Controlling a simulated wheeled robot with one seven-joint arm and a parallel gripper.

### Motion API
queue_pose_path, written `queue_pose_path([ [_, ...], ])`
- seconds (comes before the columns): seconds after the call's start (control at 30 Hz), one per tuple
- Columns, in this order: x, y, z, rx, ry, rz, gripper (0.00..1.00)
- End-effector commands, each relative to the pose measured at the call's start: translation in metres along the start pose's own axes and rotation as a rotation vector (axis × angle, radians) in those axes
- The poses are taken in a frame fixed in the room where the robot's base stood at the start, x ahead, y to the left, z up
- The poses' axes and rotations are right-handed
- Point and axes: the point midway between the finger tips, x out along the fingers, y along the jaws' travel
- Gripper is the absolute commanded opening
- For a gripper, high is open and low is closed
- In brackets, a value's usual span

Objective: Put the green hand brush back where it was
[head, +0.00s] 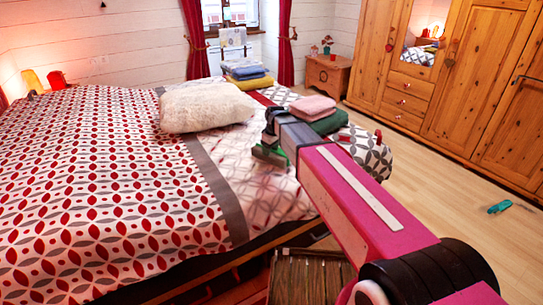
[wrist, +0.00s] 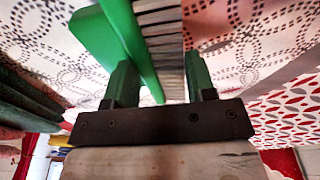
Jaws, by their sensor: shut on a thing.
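The green hand brush (wrist: 125,35) is held in my gripper (wrist: 160,85), which is shut on it. Its green body and grey bristles fill the space at and beyond the fingertips in the wrist view. In the head view the green brush (head: 268,155) shows at the end of my gripper (head: 272,140), over the white patterned part of the bed (head: 110,160). I cannot tell whether the brush touches the bed cover. My arm hides part of the bed's near right corner.
Folded pink and green towels (head: 312,106) lie just beyond my gripper. A cream pillow (head: 205,107) and a stack of folded cloths (head: 245,72) are further back. A small green object (head: 499,207) lies on the open wooden floor (head: 440,190), before the wardrobe (head: 480,80).

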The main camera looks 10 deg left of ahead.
Motion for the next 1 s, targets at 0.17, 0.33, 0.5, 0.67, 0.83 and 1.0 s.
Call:
queue_pose_path([
  [0.17,-0.001,0.000,0.000,0.000,0.000,0.000,0.18],
  [0.33,-0.007,0.000,-0.001,0.000,0.001,0.000,0.18],
  [0.5,-0.025,0.000,-0.004,0.000,0.002,0.001,0.18],
  [0.67,-0.050,-0.018,-0.008,-0.004,0.002,0.000,0.18],
  [0.83,-0.072,-0.057,-0.016,-0.004,0.002,0.000,0.18],
  [1.0,-0.090,-0.088,-0.024,-0.003,0.001,0.000,0.18],
])
